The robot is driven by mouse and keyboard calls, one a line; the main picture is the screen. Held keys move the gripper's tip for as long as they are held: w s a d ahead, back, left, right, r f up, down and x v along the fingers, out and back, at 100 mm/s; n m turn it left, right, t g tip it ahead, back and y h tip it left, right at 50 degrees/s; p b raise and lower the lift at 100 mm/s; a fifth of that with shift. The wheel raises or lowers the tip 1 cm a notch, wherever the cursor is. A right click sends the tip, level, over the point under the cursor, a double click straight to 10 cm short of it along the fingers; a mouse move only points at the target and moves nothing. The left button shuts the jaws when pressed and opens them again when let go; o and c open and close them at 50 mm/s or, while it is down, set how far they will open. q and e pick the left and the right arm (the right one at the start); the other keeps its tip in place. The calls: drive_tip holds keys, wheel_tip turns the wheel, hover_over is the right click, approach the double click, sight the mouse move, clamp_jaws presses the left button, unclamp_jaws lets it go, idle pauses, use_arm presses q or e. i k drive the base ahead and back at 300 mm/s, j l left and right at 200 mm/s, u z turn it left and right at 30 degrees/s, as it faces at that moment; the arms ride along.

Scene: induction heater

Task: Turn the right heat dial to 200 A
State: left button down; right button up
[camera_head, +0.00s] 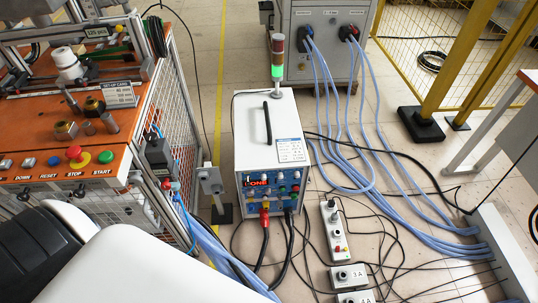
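The induction heater appears to be the white box (252,155) on the floor in the middle of the view, with a black handle on top. Its blue front panel (272,206) faces me and carries a small red-lit display (258,181), several small knobs and lamps, and cable plugs along its lower edge. The knobs are too small to read, so I cannot tell which is the right heat dial or where it points. Part of my own white and black body shows at the lower left. Neither gripper is in view.
An orange control bench (65,125) with push buttons stands at left. A light tower (277,60) glows green behind the heater. Blue hoses (385,215) and black cables cover the floor at right, near small grey boxes (348,277). A yellow fence post (455,60) stands at upper right.

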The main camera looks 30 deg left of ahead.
sight(250, 192)
drive_tip(key=u, duration=1.1)
